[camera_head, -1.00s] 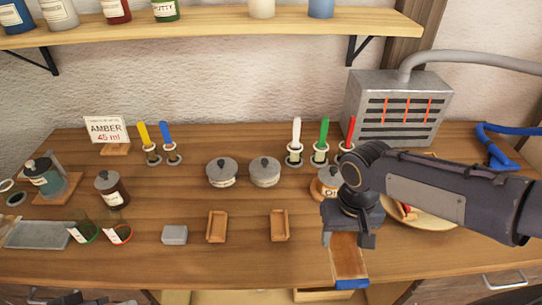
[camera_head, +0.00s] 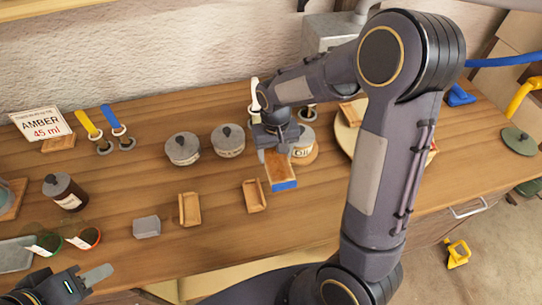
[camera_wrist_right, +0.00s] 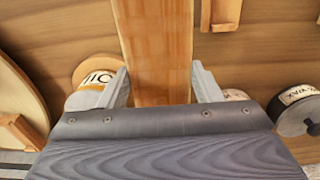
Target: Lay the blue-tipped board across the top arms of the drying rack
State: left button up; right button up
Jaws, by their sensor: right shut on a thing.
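The blue-tipped board (camera_head: 278,166) is a light wooden strip with a blue end facing the table's front edge. My right gripper (camera_head: 278,143) is shut on it, in front of the "OIL" tin. In the right wrist view the board (camera_wrist_right: 155,50) runs between the two fingers (camera_wrist_right: 160,88); its blue tip is out of that view. Height above the table is hard to tell. My left gripper (camera_head: 85,284) is at the lower left, partly cut off, apart from the board; its opening is unclear. I cannot make out the drying rack.
Two small wooden trays (camera_head: 190,209) and a grey block (camera_head: 146,227) lie left of the board. Lidded pots (camera_head: 183,149), the "OIL" tin (camera_head: 304,152) and a round board (camera_head: 347,137) stand nearby. Yellow objects (camera_head: 457,254) show at right.

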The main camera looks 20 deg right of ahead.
aim_at(272, 160)
jog(key=shift+w+a+f, duration=0.1)
jog(key=shift+w+f, duration=0.8)
jog(key=shift+f, duration=0.2)
notch_tip(272, 160, down, 3)
jog(key=shift+w+f, duration=0.1)
jog(key=shift+f, duration=0.25)
jog(key=o, duration=1.1)
jog(key=shift+r, duration=0.1)
